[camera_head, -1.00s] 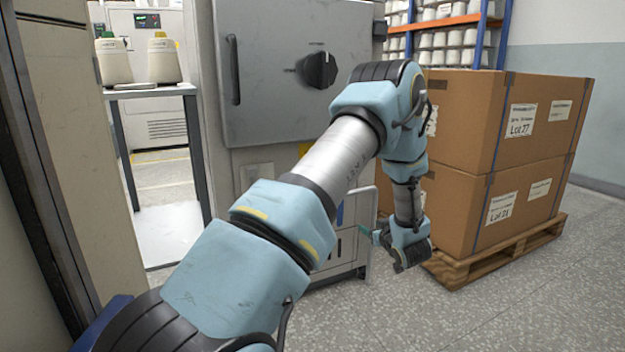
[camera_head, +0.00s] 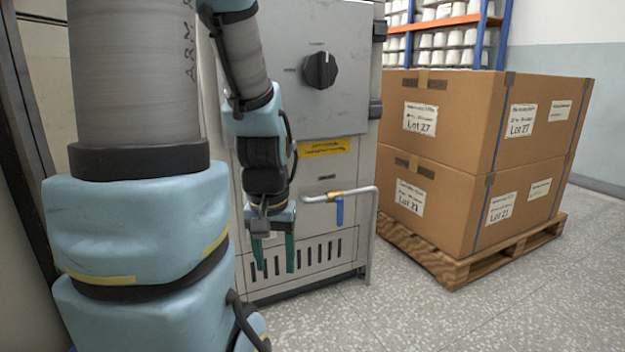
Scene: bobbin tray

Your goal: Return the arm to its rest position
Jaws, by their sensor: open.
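My gripper (camera_head: 273,262) hangs pointing down in front of the lower part of a grey cabinet, left of a pipe with a blue-handled valve. Its two green fingers are apart and nothing shows between them. My arm's large blue and grey links fill the left of the view. The forearm comes down in front of the cabinet door, and part of the arm runs out of the top of the picture.
The grey cabinet (camera_head: 347,95) has a black knob (camera_head: 320,70) and a pipe with a blue valve handle (camera_head: 339,211) jutting out. Stacked cardboard boxes (camera_head: 455,120) stand on a wooden pallet (camera_head: 450,269) at right. The speckled floor at front right is clear.

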